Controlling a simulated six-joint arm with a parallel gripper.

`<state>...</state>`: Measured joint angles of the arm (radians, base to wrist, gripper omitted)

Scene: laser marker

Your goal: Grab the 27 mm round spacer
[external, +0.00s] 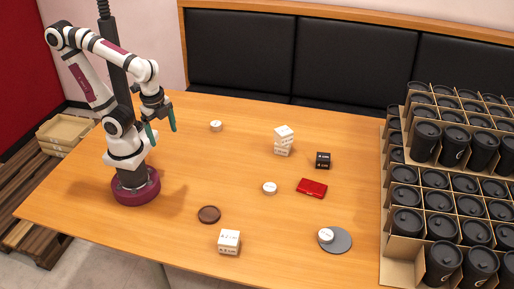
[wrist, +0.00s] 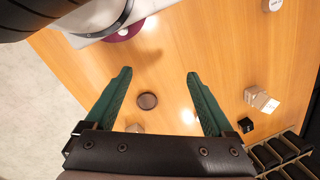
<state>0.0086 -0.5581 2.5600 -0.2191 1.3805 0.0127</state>
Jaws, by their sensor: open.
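Three white round pieces with dark markings are in the external view: one (external: 216,126) at the back, one (external: 270,188) mid-table, and one (external: 326,235) on a grey disc (external: 343,245) at front right. The markings are too small to read, so I cannot tell which is the 27 mm spacer. One white round piece (wrist: 272,5) shows at the top right of the wrist view. My gripper (external: 162,133) has green fingers, open and empty, above the table left of all three pieces. Its spread fingers also show in the wrist view (wrist: 157,76).
A brown disc (external: 209,215), a white box (external: 229,241), stacked white boxes (external: 284,140), a black box (external: 323,160) and a red case (external: 312,188) lie spread out. Cartons of black cups (external: 441,200) fill the right side. Bare wood lies between the objects.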

